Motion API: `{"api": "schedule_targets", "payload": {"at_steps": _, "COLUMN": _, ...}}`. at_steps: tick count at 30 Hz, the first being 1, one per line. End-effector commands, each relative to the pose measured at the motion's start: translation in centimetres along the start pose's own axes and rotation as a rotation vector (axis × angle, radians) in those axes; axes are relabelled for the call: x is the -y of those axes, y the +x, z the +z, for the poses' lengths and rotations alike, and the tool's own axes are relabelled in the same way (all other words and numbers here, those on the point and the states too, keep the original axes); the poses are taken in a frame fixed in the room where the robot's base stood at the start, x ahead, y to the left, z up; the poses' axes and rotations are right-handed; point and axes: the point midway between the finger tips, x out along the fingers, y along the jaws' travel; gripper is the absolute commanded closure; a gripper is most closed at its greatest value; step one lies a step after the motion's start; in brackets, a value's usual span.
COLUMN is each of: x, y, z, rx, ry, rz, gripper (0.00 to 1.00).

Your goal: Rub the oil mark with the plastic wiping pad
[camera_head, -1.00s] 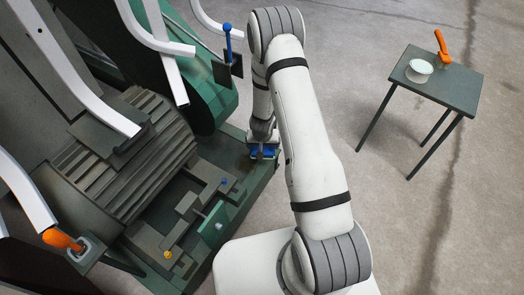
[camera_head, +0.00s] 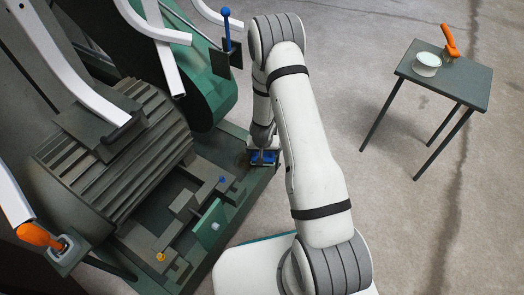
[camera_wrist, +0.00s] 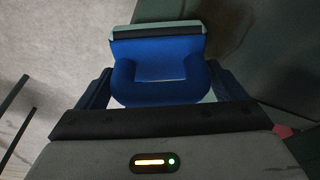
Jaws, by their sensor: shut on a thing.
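The wiping pad is blue with a pale green strip along its far edge; it fills the upper middle of the wrist view (camera_wrist: 160,55). In the head view the pad (camera_head: 264,157) is low over the right end of the green machine base (camera_head: 236,190). My gripper (camera_head: 263,147) is shut on the pad, with dark fingers on both sides of its blue handle in the wrist view (camera_wrist: 162,88). I cannot tell whether the pad touches the base. A small brownish patch (camera_head: 244,158) shows just left of the pad and may be the oil mark; the pad and gripper may hide part of it.
A ribbed motor (camera_head: 115,150) and a green guard (camera_head: 200,80) stand left of my arm. A blue-handled lever (camera_head: 227,30) rises near my elbow. A small table (camera_head: 465,85) at the right holds a white bowl (camera_head: 427,66) and an orange-handled tool (camera_head: 450,42). The floor between is clear.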

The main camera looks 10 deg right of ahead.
Motion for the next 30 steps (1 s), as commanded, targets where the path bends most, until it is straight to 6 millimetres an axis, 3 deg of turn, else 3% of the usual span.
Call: {"api": "schedule_targets", "payload": {"at_steps": 30, "x": -0.1, "y": 1.0, "z": 0.2, "rx": 0.000, "ry": 0.003, "rz": 0.001, "gripper": 0.28}}
